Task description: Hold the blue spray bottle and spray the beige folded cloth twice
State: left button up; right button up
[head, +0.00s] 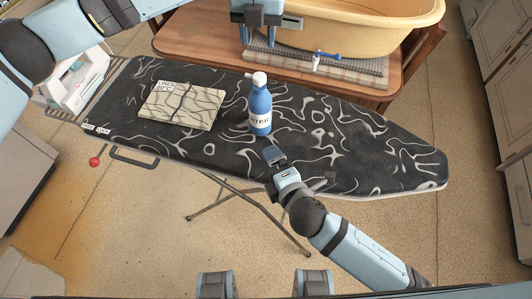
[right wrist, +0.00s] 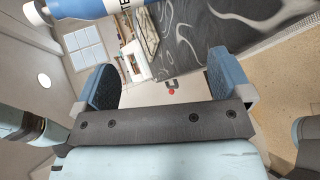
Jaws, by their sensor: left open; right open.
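The blue spray bottle (head: 260,112) stands upright on the black patterned ironing board (head: 330,165), its white top up and a white label on its side. In the right wrist view, the bottle (right wrist: 85,8) is cut off at the top left edge. The beige folded cloth (head: 180,106) lies flat on the board, left of the bottle. My right gripper (head: 274,155) is just in front of the bottle, apart from it; its two blue fingers (right wrist: 165,78) are spread and empty. My left gripper (head: 257,34) is open above the wooden table behind the board.
A yellow tub (head: 350,30) and a toothbrush-like blue and white item (head: 324,57) are on the wooden table (head: 190,45) behind. A white and teal appliance (head: 78,82) stands at the board's left end. The board's right part is clear.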

aim_at(261, 113)
jog(key=w+n+t+h, duration=0.1)
jog(key=n, duration=0.1)
jog(key=w+a+n, duration=0.1)
jog(key=n, duration=0.2)
jog(key=w+a+n+t+h, duration=0.1)
jog(key=n, duration=0.2)
jog(key=shift+a+f+t+h, duration=0.2)
jog(key=shift+f+t+h, duration=0.1)
jog(key=shift+f, duration=0.1)
jog(key=shift+w+n+t, duration=0.3)
jog(key=shift+n+t, duration=0.1)
jog(key=shift+n, duration=0.8)
jog(key=n+t, duration=0.2)
jog(key=n, duration=0.1)
jog(key=shift+w+r+h, duration=0.15)
jog(key=shift+w+h, duration=0.25)
jog(key=w, duration=0.9)
jog(key=w+a, duration=0.1)
jog(key=w, duration=0.3)
jog(key=shift+w, duration=0.3)
jog(key=c, duration=1.1)
jog(key=shift+c, duration=0.2)
pick_arm(q)
grip_shut()
